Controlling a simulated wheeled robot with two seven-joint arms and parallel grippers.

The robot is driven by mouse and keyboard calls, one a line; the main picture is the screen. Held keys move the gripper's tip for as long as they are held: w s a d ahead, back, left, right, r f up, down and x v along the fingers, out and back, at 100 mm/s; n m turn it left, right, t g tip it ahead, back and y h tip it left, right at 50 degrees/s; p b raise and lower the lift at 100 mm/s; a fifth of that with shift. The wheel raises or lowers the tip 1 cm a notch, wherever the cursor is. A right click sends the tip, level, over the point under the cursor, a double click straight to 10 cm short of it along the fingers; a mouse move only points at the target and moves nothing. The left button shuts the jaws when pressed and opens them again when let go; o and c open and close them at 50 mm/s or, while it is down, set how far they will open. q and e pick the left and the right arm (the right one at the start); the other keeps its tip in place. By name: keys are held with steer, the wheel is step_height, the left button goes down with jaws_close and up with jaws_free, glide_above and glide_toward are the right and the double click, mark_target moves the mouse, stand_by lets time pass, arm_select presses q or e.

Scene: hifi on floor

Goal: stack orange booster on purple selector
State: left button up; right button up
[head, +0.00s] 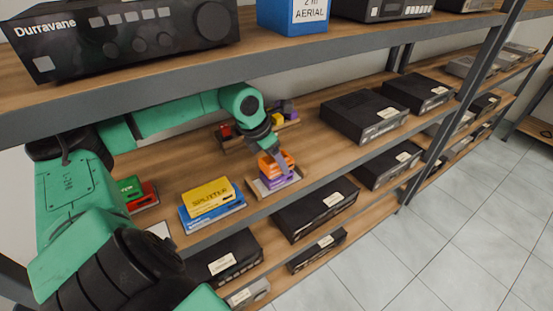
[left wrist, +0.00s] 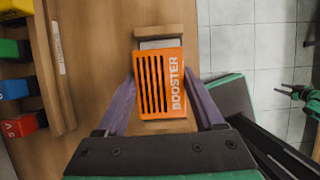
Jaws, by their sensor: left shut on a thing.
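The orange booster (head: 277,162) is a slotted block lettered BOOSTER; it also shows in the left wrist view (left wrist: 160,87). My left gripper (head: 279,167) is shut on it, with a finger on each side of it in the left wrist view (left wrist: 159,88). The purple selector (head: 276,182) lies directly under the booster in the head view, on a wooden tray (head: 257,191). I cannot tell whether the booster touches the selector. In the left wrist view the booster hides the selector. A small green and black arm end, perhaps my right one, shows at that view's right edge.
A yellow splitter box (head: 208,197) on a blue box (head: 213,213) lies left of the tray. A rack (head: 288,127) with small coloured boxes stands behind. Black units (head: 363,117) stand to the right. The upper shelf edge (head: 300,47) hangs above the arm.

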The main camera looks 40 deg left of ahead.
arm_select(q)
steer(key=shift+f, duration=0.3)
steer(key=o, duration=1.5)
steer(key=shift+b, duration=0.35)
